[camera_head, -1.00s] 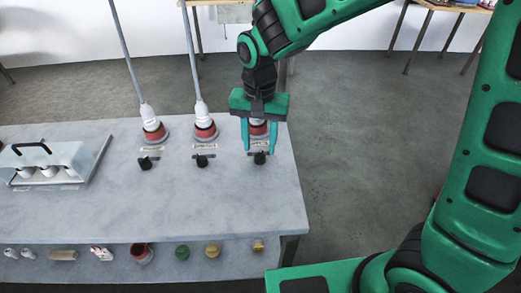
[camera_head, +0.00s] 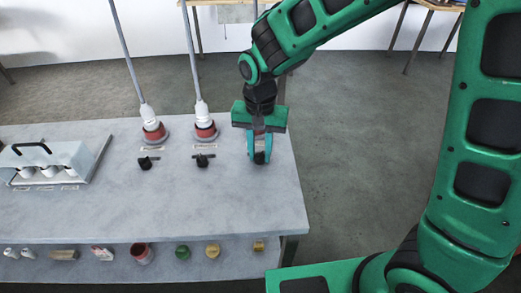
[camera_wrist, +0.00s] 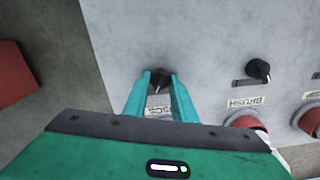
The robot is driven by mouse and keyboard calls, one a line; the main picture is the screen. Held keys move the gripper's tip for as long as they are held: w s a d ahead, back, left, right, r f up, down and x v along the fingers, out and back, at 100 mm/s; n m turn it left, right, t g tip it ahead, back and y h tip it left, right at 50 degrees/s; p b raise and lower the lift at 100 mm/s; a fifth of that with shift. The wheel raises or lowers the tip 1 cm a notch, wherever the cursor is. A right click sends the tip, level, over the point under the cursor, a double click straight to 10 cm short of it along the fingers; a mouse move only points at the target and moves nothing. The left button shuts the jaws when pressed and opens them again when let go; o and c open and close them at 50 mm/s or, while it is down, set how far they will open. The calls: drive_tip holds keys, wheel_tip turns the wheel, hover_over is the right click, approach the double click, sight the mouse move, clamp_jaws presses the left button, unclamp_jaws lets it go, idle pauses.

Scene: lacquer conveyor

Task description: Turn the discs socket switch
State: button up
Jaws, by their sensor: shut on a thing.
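Three black rotary switches stand in a row on the grey table, each in front of a red-and-white socket. My gripper (camera_head: 259,159) points down at the rightmost switch (camera_head: 261,157), its two teal fingers closed on either side of the knob. In the wrist view the black knob (camera_wrist: 160,78) sits between the fingertips. The label by this switch is partly hidden by the fingers and I cannot read it. The red socket (camera_head: 259,130) behind it is mostly hidden by my gripper.
The middle switch (camera_head: 202,160) is close to the left; its label (camera_wrist: 246,102) reads BRUSH. The left switch (camera_head: 146,163) is farther off. Cables rise from the left socket (camera_head: 153,130) and middle socket (camera_head: 205,130). A handled case (camera_head: 78,158) stands at far left.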

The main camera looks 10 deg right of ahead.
sight(261, 152)
drive_tip(key=n, duration=0.6)
drive_tip(key=shift+n, duration=0.3)
drive_tip(key=n, duration=0.5)
drive_tip(key=shift+w+d, duration=0.1)
drive_tip(key=shift+n, duration=0.3)
drive_tip(key=o, duration=1)
drive_tip(key=shift+o, duration=0.2)
wheel_tip(261, 152, up, 11)
drive_tip(key=shift+d+f, duration=0.1)
drive_tip(key=shift+f, duration=0.05)
